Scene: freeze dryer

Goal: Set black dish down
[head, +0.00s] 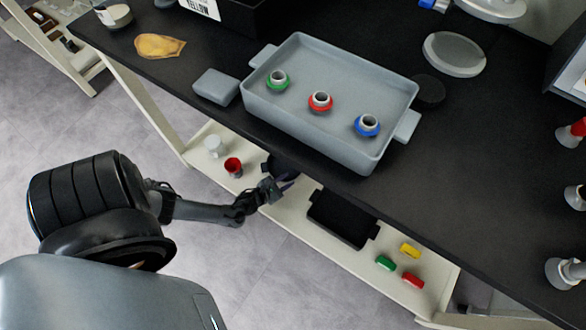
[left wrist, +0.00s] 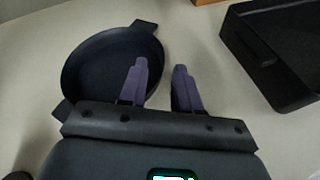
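A round black dish (left wrist: 100,62) with two small handles rests on the white lower shelf in the left wrist view. In the head view the dish (head: 274,167) is mostly hidden by the table edge and my gripper. My left gripper (head: 287,185) is at the shelf beside it. In the left wrist view its two purple fingers (left wrist: 160,68) stand apart with nothing clamped between them. The left finger overlaps the dish's inside; the other is outside its right rim. I cannot tell whether they touch it. My right gripper is not in view.
On the shelf (head: 293,222), a black rectangular tray (head: 342,217) stands right of the dish, a red cup (head: 233,166) left of it. Colored blocks (head: 410,250) lie farther right. Above, a grey tray (head: 300,117) with ringed vials sits on the black table, whose edge overhangs the shelf.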

